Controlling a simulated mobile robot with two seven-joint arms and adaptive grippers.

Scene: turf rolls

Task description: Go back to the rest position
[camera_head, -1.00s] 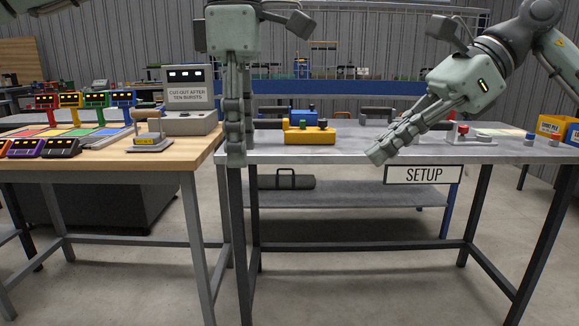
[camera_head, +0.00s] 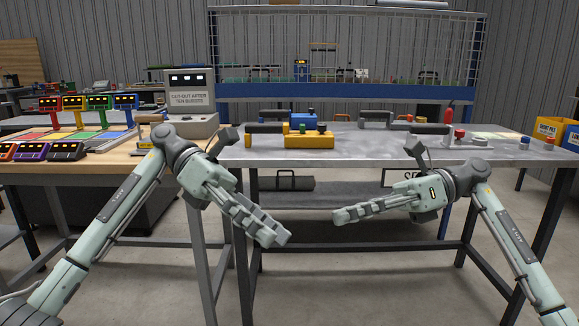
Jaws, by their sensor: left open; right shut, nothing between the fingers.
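My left gripper (camera_head: 275,236) hangs in front of the tables, left of centre, its fingers pointing down and to the right. It holds nothing. My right gripper (camera_head: 340,215) is in front of the grey table, right of centre, its fingers pointing left. It is shut and empty. The two grippers face each other with a gap between them. Both are in front of and below the tabletops and touch nothing that I can see.
The wooden table (camera_head: 108,161) at left bears coloured devices and a grey box with a sign (camera_head: 191,122). Floor between the arms is clear.

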